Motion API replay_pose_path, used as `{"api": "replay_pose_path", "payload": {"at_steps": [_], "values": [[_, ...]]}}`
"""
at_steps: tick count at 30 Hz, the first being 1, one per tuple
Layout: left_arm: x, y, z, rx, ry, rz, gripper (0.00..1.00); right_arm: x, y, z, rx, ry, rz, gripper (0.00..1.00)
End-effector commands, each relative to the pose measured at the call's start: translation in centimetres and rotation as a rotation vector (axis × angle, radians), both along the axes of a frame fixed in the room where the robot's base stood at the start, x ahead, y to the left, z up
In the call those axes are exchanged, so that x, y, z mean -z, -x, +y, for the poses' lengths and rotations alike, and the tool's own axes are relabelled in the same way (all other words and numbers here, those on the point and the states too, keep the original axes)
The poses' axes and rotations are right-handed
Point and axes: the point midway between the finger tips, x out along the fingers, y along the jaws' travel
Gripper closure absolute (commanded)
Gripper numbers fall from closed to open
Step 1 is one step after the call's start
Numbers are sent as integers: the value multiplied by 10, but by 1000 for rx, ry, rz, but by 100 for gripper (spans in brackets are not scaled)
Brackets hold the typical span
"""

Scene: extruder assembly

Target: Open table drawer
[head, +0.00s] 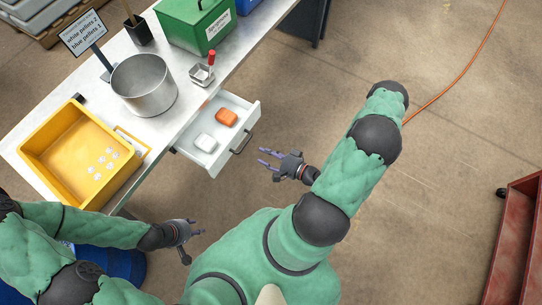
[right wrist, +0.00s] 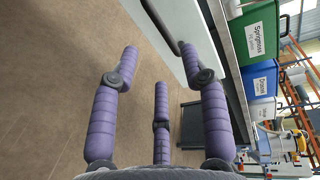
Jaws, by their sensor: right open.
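The table drawer (head: 212,165) is pulled out from the table's side, and its inside shows. It holds an orange item (head: 227,117) and a white item (head: 205,143). Its dark bar handle (head: 243,142) is on the front panel. My right gripper (head: 268,164) is open and empty, a little to the right of and below the handle, apart from it. In the right wrist view its purple fingers (right wrist: 160,85) are spread, with a pale panel beyond them. My left gripper (head: 196,243) is open and empty, below the drawer near the table's front.
On the table (head: 165,139) stand a yellow bin (head: 50,140) with several white pieces, a metal pot (head: 143,85), a small metal scoop (head: 202,75), a sign (head: 84,33) and a green box (head: 195,22). A red cart (head: 515,240) stands far right. The floor (head: 440,150) between is clear.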

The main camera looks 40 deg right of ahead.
Motion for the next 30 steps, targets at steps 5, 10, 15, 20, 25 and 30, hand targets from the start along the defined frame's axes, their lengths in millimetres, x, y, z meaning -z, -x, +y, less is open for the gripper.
{"api": "replay_pose_path", "payload": {"at_steps": [5, 10, 15, 20, 25, 30], "values": [[0, 0, 0, 0, 0, 0, 60, -2, 12, -5, 2, 2, 1, 55], [0, 0, 0, 0, 0, 0, 60, -3, 16, -6, 0, 1, 1, 55], [0, 0, 0, 0, 0, 0, 60, -3, 16, -6, 0, 1, 1, 55], [0, 0, 0, 0, 0, 0, 60, -3, 16, -6, 0, 1, 1, 55], [0, 0, 0, 0, 0, 0, 60, -3, 16, -6, 0, 1, 1, 55], [0, 0, 0, 0, 0, 0, 60, 3, 8, 0, -22, 37, 29, 55]]}}
